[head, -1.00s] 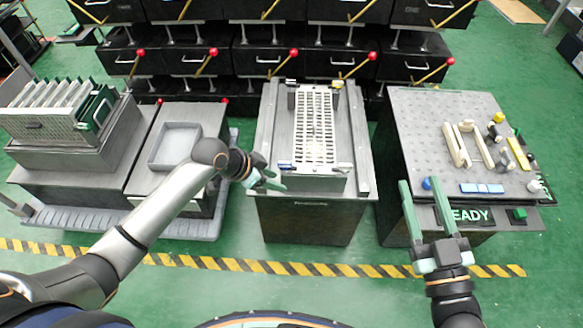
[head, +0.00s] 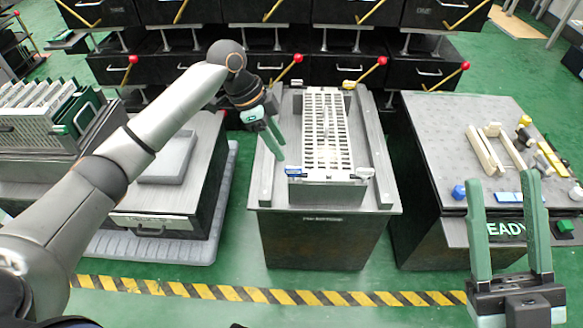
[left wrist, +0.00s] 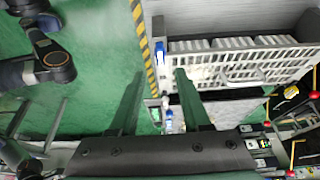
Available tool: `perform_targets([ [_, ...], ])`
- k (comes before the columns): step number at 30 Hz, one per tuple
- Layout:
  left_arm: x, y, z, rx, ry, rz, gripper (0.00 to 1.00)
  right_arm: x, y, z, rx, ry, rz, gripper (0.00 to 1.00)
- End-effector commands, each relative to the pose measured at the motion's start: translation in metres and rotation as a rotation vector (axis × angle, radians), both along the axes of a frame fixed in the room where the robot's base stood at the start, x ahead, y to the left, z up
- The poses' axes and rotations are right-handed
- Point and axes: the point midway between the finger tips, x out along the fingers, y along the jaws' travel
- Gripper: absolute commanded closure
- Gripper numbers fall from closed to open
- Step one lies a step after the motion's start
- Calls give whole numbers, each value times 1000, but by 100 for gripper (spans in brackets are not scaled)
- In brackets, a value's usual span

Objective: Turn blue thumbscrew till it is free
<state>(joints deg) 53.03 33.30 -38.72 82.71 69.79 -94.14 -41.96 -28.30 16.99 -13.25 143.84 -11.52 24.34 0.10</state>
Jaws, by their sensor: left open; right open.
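The blue thumbscrew (head: 295,173) sits at the front left corner of the slotted white rack (head: 325,130) on the middle stand. My left gripper (head: 278,150) is open and empty, pointing down just left of and above that corner, apart from the thumbscrew as far as I can see. In the left wrist view, its open fingers (left wrist: 158,85) spread wide, with small blue and white parts showing beyond and between them; I cannot tell which is the thumbscrew. My right gripper (head: 505,182) is open and empty in front of the right table.
A white-and-grey fastener (head: 365,173) sits at the rack's front right corner. The right table (head: 440,130) holds a blue knob (head: 459,191), blue blocks (head: 507,197) and cream bars (head: 492,150). Black drawers with red-knobbed levers (head: 297,58) stand behind. A grey tray (head: 170,158) is at left.

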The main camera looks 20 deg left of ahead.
Motion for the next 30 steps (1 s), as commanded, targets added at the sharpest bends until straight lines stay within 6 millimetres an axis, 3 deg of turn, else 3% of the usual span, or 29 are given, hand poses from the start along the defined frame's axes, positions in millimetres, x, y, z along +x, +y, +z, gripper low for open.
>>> perform_targets([
  [1, 1, -5, -16, -1, 2, -2, 52, 0, 1, -10, 3, 4, 5, 50],
  [6, 4, -17, -45, 0, 1, 0, 52, 1, 2, -24, 13, 18, 22, 50],
  [12, 7, -25, -65, 0, -1, 1, 52, 2, 3, -33, 17, 29, 30, 50],
  [24, 8, -27, -69, 0, -1, 1, 54, 2, 3, -34, 19, 34, 32, 50],
  [30, 8, -27, -69, 0, -1, 1, 76, 2, 3, -34, 18, 33, 32, 50],
])
